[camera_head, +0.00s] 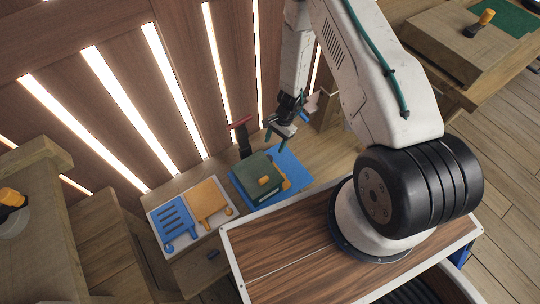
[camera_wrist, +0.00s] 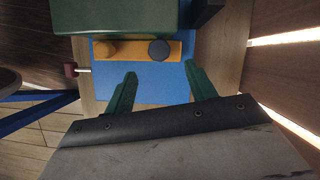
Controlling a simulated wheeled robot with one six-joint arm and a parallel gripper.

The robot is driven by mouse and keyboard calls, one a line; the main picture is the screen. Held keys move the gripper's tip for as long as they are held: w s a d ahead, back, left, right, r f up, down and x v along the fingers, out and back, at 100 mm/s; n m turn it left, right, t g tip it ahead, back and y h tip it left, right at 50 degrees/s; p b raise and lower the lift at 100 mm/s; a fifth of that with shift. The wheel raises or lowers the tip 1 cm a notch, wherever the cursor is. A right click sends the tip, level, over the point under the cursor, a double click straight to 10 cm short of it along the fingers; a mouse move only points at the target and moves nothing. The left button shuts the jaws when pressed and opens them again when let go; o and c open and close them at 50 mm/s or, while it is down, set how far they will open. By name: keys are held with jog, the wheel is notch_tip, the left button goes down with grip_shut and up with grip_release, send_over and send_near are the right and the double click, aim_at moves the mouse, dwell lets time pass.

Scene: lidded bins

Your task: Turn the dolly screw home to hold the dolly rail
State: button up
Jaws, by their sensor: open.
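An orange bar (camera_wrist: 135,46), which may be the dolly rail, lies on a blue mat (camera_wrist: 158,82) beside a green block (camera_wrist: 115,16). An orange cylinder (camera_wrist: 103,49) and a dark round piece (camera_wrist: 158,50) sit on the bar; I cannot tell which is the dolly screw. In the head view the green block (camera_head: 252,170) carries an orange knob (camera_head: 264,181), and part of the orange bar (camera_head: 286,184) shows at its side. My gripper (camera_head: 281,136) is open and empty above the mat's far side. Its green fingers (camera_wrist: 161,70) are apart, with the bar beyond their tips in the wrist view.
A red-handled clamp (camera_head: 240,124) stands behind the green block. A slatted wall (camera_head: 120,90) stands behind. Bare bench shows right of the mat.

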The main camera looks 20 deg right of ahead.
aim_at(270, 157)
jog(key=x, duration=0.7)
jog(key=shift+s+a+f, duration=0.1)
jog(key=shift+f, duration=0.25)
jog(key=c, duration=1)
